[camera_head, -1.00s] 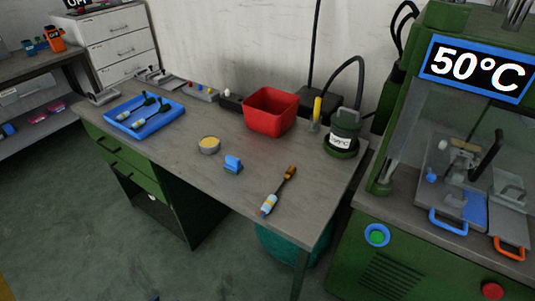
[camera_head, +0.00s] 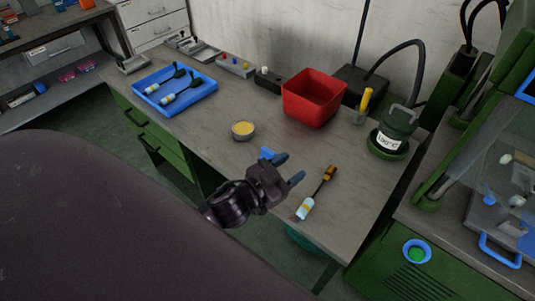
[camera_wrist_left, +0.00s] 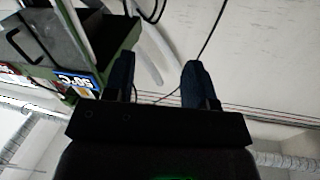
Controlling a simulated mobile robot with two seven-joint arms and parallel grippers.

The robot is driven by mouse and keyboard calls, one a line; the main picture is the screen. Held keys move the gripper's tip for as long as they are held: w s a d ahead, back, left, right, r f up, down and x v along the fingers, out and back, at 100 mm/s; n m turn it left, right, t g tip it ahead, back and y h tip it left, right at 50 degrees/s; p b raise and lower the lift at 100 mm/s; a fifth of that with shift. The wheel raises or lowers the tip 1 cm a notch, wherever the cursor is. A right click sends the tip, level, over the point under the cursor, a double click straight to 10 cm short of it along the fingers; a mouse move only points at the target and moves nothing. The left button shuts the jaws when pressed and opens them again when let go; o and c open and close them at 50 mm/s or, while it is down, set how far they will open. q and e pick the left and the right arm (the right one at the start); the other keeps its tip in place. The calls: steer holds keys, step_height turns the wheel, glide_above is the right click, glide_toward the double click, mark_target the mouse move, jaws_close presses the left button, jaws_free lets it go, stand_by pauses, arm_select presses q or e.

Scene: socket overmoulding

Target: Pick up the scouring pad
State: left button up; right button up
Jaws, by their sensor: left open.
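My left gripper (camera_head: 289,168) is open and empty in the head view, above the front part of the workbench. A small blue block-like item (camera_head: 267,153) on the bench is partly hidden behind its fingers. A round tin with a yellow, pad-like filling (camera_head: 243,130) stands on the bench, up and left of the gripper. I cannot tell for sure which of these two is the scouring pad. In the left wrist view the two open fingers (camera_wrist_left: 158,82) point at the wall and a machine, with nothing between them. My right gripper is not in view.
A brush-like tool with a brown end (camera_head: 318,192) lies right of the gripper. A red bin (camera_head: 313,98), a dark green pot (camera_head: 395,135) and a blue tray (camera_head: 205,97) with tools stand on the workbench (camera_head: 350,190). The bench between tray and tin is clear.

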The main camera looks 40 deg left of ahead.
arm_select(q)
steer(key=w+d+r+m+g+h, duration=0.2)
steer(key=d+r+m+h, duration=0.35)
steer(key=h, duration=0.25)
steer(key=m+g+y+p, duration=0.2)
steer(key=m+g+y, duration=0.6)
steer(key=g+y, duration=0.6)
glide_toward(268, 150)
steer(key=shift+w+g+h, duration=0.1)
steer(key=shift+g+h, duration=0.4)
steer(key=shift+g, duration=0.1)
step_height(268, 150, down, 5)
steer(key=shift+w+a+f+b, duration=0.1)
steer(key=shift+f+b, duration=0.05)
steer(key=shift+f, duration=0.8)
steer(key=shift+w+a+f+b, duration=0.1)
steer(key=shift+w+f+b, duration=0.05)
steer(key=shift+f, duration=0.75)
steer(key=shift+w+a+f+b, duration=0.1)
steer(key=shift+a+f+b, duration=0.05)
steer(key=shift+f, duration=0.8)
steer(key=shift+c, duration=0.3)
